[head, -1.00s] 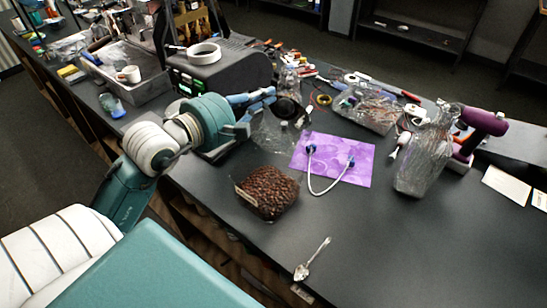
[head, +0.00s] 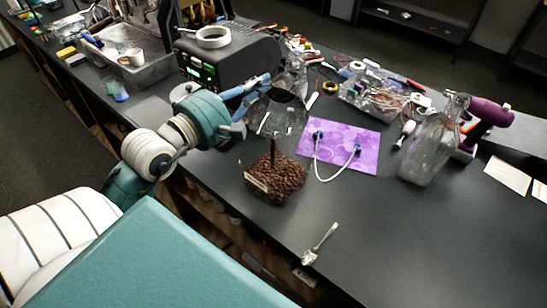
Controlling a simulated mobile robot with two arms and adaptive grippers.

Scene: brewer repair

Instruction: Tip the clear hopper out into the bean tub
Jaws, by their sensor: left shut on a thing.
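My left gripper (head: 254,104) is shut on the clear hopper (head: 284,120), a see-through funnel-like vessel with a dark round part at its top. It holds the hopper above the bean tub (head: 256,183), which stands on the dark bench near its front edge. The tub is full of brown beans (head: 282,176). A thin dark column runs from below the hopper down to the beans; I cannot tell whether it is falling beans or a part of the hopper. My right gripper is not in view.
A purple mat (head: 350,146) with a white hose (head: 322,172) lies right of the tub. A spoon (head: 320,244) lies in front. A clear bottle (head: 430,150) stands at right beside a purple-handled tool (head: 490,112). A black machine (head: 235,62) stands behind.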

